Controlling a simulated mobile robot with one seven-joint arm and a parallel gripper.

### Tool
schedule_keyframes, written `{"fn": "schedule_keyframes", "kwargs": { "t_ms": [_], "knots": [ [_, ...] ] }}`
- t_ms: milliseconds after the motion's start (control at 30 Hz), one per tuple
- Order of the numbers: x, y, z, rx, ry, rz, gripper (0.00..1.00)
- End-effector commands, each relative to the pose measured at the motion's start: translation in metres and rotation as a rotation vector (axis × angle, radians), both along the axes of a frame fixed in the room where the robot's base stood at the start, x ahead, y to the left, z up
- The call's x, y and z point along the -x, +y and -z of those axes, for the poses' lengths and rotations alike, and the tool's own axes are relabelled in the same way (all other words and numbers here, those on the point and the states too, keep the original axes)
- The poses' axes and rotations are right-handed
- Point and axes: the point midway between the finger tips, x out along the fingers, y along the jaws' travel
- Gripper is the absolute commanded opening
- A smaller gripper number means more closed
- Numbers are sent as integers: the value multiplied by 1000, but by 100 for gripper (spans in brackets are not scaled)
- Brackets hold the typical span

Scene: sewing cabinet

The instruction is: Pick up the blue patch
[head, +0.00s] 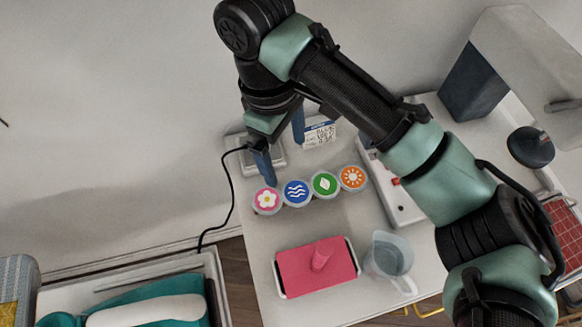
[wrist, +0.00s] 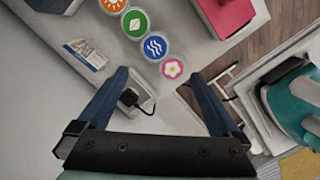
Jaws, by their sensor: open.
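The blue patch (head: 297,192) is a round disc with white wavy lines, on a small round holder in a row on the white cabinet top. It also shows in the wrist view (wrist: 154,47). My gripper (head: 282,160) is open and empty, above and behind the left end of the row. In the wrist view my gripper (wrist: 163,88) has its fingers apart, with the blue patch beyond them, not between them.
An orange sun patch (head: 353,177) ends the row. A tray with a pink cloth (head: 317,267) and a clear jug (head: 388,256) stand in front. A black cable (head: 229,190) runs down the left edge. A white machine (head: 403,207) is at right.

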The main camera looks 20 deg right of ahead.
Motion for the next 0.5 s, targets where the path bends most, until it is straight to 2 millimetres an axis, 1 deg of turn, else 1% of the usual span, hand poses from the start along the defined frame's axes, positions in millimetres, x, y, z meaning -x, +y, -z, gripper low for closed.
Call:
{"fn": "schedule_keyframes", "kwargs": {
  "t_ms": [133,333,500],
  "knots": [
    [3,-2,18,-2,8,3,100],
    [5,-5,54,-1,5,3,100],
    [6,-7,73,0,3,2,100]
  ]
}}
